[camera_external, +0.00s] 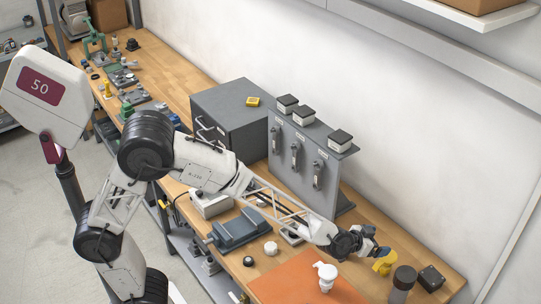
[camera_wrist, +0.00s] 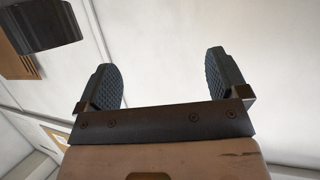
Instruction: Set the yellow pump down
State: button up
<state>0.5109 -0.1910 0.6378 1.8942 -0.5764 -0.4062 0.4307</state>
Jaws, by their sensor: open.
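A yellow object (camera_external: 383,265), which looks like the yellow pump, is at the right end of the wooden bench. My gripper (camera_external: 378,247) is just above and beside it; I cannot tell whether they touch. In the wrist view, the two dark ridged fingers of my gripper (camera_wrist: 165,82) stand wide apart with nothing between them. The yellow pump does not show in that view, which looks toward pale wall or ceiling.
An orange mat (camera_external: 296,283) bears a white pump-like piece (camera_external: 326,275). A dark cylinder (camera_external: 403,283) and a black box (camera_external: 431,278) stand right of the yellow object. A grey panel (camera_external: 306,172) with handles stands behind my arm.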

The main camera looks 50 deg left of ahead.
jog(key=s+a+r+g, duration=0.2)
jog(key=s+a+r, duration=0.2)
jog(key=s+a, duration=0.4)
jog(key=s+a+r+g, duration=0.25)
jog(key=s+a, duration=0.35)
jog(key=a, duration=0.4)
jog(key=s+a+n+g+y, duration=0.1)
jog(key=s+a, duration=0.4)
jog(key=s, duration=0.3)
jog(key=s+a+n+g+y, duration=0.1)
jog(key=s+a+g, duration=0.1)
jog(key=s+a, duration=0.3)
jog(key=s+a+g+y, duration=0.1)
jog(key=s+a, duration=0.4)
jog(key=s, duration=0.7)
jog(key=shift+a+r+n+g+y, duration=0.3)
jog(key=shift+a+n+g, duration=0.1)
jog(key=shift+g, duration=0.35)
